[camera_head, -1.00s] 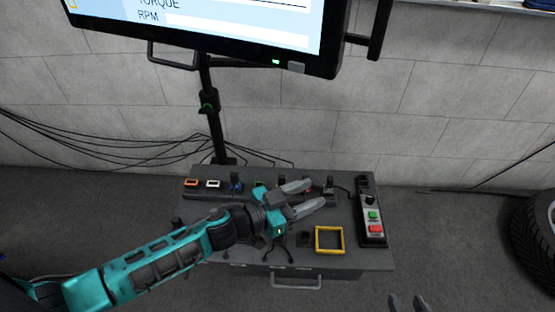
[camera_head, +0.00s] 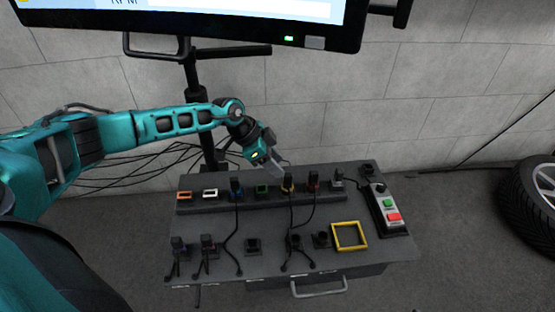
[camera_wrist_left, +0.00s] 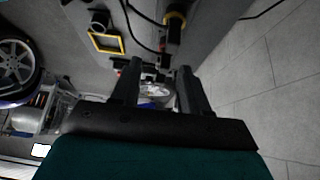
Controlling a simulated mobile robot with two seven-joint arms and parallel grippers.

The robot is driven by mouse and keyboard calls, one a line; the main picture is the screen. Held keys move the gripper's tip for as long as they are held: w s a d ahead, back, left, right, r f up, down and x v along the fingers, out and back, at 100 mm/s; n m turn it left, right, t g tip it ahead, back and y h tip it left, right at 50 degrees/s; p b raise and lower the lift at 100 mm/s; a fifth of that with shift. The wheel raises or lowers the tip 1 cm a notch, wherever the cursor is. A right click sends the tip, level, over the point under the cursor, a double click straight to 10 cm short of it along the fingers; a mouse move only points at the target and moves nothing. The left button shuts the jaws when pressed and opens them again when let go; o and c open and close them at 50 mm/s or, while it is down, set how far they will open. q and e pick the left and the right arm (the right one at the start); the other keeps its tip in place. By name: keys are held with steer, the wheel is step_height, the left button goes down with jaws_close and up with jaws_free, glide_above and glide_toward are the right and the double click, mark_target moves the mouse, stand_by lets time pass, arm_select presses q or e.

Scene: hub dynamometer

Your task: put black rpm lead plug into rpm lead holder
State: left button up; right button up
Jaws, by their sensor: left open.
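My left gripper (camera_head: 274,166) is open and empty, pointing down above the back of the bench, near the yellow-ringed plug in the socket strip. In the left wrist view my fingers (camera_wrist_left: 158,78) are apart with nothing between them. Black plugs stand in several sockets: by the blue socket (camera_head: 235,184), the yellow one (camera_head: 288,183), the red one (camera_head: 313,182) and at the strip's right end (camera_head: 337,178). Small black holders stand in the front row; two look empty (camera_head: 252,244) (camera_head: 321,239). Labels are unreadable, so I cannot tell which plug and holder are rpm. My right gripper is out of view.
Plugs with leads stand at front left (camera_head: 208,243). A yellow square frame (camera_head: 349,236) lies at front right, beside a control box (camera_head: 389,209) with green and red buttons. A monitor (camera_head: 240,20) hangs above; leads cross the bench top.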

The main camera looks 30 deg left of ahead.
mark_target(286, 176)
arm_select(q)
steer(key=shift+y, duration=0.4)
steer(key=f+b, duration=0.2)
steer(key=w+f+b, duration=0.1)
steer(key=b, duration=0.1)
steer(key=w+f+b, duration=0.1)
steer(key=f+b, duration=0.1)
steer(key=shift+w+d+f+b, duration=0.2)
steer(key=shift+d+f+b, duration=0.15)
steer(key=shift+b, duration=0.05)
steer(key=shift+w+d+f, duration=0.1)
steer(key=shift+d+f, duration=0.05)
steer(key=shift+f, duration=0.2)
steer(key=shift+x, duration=0.9)
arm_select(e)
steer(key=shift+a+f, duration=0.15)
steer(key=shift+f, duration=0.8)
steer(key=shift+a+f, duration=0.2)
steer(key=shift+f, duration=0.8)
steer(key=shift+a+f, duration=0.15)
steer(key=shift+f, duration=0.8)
arm_select(q)
steer(key=shift+c, duration=0.4)
jaws_close()
steer(key=shift+r, duration=0.15)
steer(key=shift+r+p, duration=2)
steer(key=shift+p, duration=0.7)
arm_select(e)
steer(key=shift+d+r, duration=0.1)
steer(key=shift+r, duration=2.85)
